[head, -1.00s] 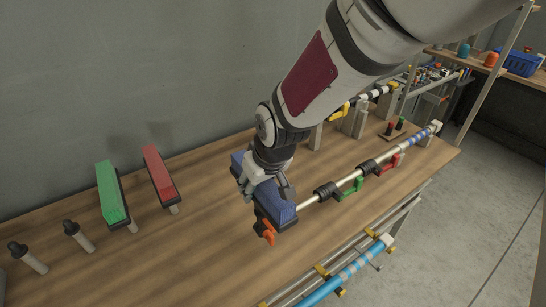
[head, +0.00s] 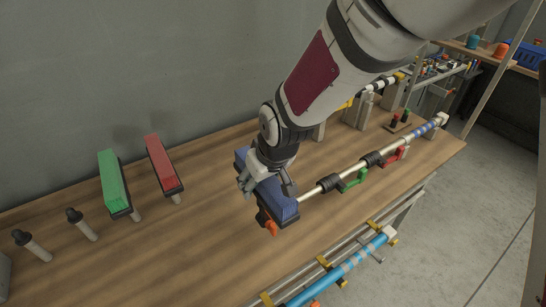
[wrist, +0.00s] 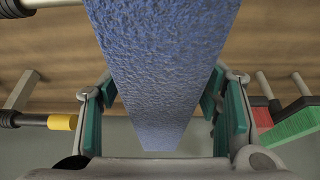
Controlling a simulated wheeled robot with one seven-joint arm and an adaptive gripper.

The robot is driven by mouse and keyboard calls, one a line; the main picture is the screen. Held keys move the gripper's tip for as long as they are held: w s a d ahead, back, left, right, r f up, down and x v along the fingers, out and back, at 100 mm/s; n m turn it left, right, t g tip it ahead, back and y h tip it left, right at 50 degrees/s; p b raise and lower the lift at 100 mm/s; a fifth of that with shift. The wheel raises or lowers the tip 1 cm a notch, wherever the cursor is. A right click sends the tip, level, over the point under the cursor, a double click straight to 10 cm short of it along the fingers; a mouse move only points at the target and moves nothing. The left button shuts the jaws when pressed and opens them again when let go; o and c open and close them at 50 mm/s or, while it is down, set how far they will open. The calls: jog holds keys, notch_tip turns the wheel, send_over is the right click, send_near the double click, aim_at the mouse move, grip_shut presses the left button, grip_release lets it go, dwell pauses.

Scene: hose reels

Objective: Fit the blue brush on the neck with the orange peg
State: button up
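The blue brush (head: 284,207) is a long block with a dark backing, at the left end of a silver bar (head: 309,194). It also fills the middle of the wrist view (wrist: 160,60). The orange peg (head: 271,228) sticks out just below the brush's near end; the neck is mostly hidden, so I cannot tell how fully the brush is seated. My gripper (head: 266,187) is over the brush with its fingers spread on either side of it. In the wrist view the teal finger pads flank the brush, with their tips partly hidden behind it.
A green brush (head: 114,181) and a red brush (head: 161,160) stand on posts to the left, near two bare dark-capped posts (head: 75,216). The bar carries green (head: 353,181) and red (head: 393,160) levers. A blue pole (head: 350,264) lies along the table's front.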

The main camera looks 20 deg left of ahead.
dwell(0.3)
jog(key=v, duration=1.2)
jog(key=shift+w+d+r, duration=0.1)
jog(key=shift+d+r, duration=0.05)
jog(key=shift+d, duration=0.05)
jog(key=s+d+r+m+t+h, duration=0.1)
jog(key=s+d+r+m, duration=0.15)
jog(key=d, duration=0.55)
jog(key=s+d+r+m+t+h, duration=0.15)
jog(key=d+r, duration=0.25)
jog(key=d, duration=0.4)
jog(key=s+d+r+m, duration=0.1)
jog(key=d+r+m, duration=0.15)
jog(key=d, duration=0.55)
jog(key=s+d+r+m, duration=0.1)
jog(key=s+d+m, duration=0.2)
jog(key=s+d, duration=0.4)
jog(key=shift+s+d+h, duration=0.15)
jog(key=shift+s+h, duration=0.05)
jog(key=shift+h, duration=0.25)
jog(key=shift+r, duration=0.1)
